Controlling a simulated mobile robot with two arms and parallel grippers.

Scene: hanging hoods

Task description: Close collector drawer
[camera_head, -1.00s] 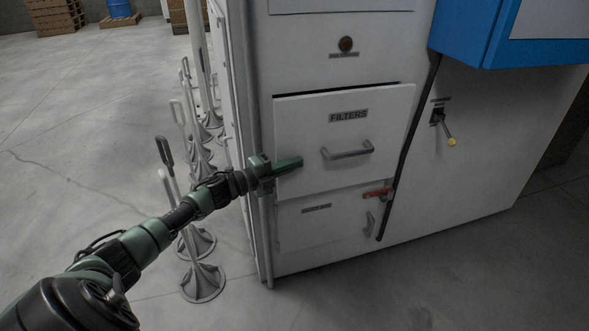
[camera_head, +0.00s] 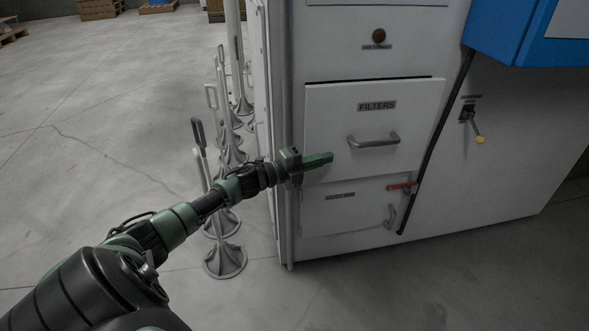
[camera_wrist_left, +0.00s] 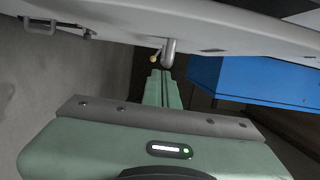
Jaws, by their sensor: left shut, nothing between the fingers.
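The white cabinet front carries a drawer labelled FILTERS (camera_head: 350,125) with a grey bar handle (camera_head: 375,140). A dark gap shows along its top edge, so it looks slightly out. Below it is a smaller panel or drawer (camera_head: 340,215) with an unreadable label, a red latch (camera_head: 402,186) and a grey handle (camera_head: 390,217). I cannot tell which is the collector drawer. My left gripper (camera_head: 328,158) is shut and empty, in front of the FILTERS drawer's lower left; contact is unclear. In the left wrist view its fingers (camera_wrist_left: 162,88) point along the white front. My right gripper is not in view.
A blue box (camera_head: 520,35) juts out at the upper right. A lever with a yellow knob (camera_head: 474,125) is on the cabinet's right part. Several grey stanchions (camera_head: 225,260) stand close along the cabinet's left side. Open floor (camera_head: 110,150) lies further left.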

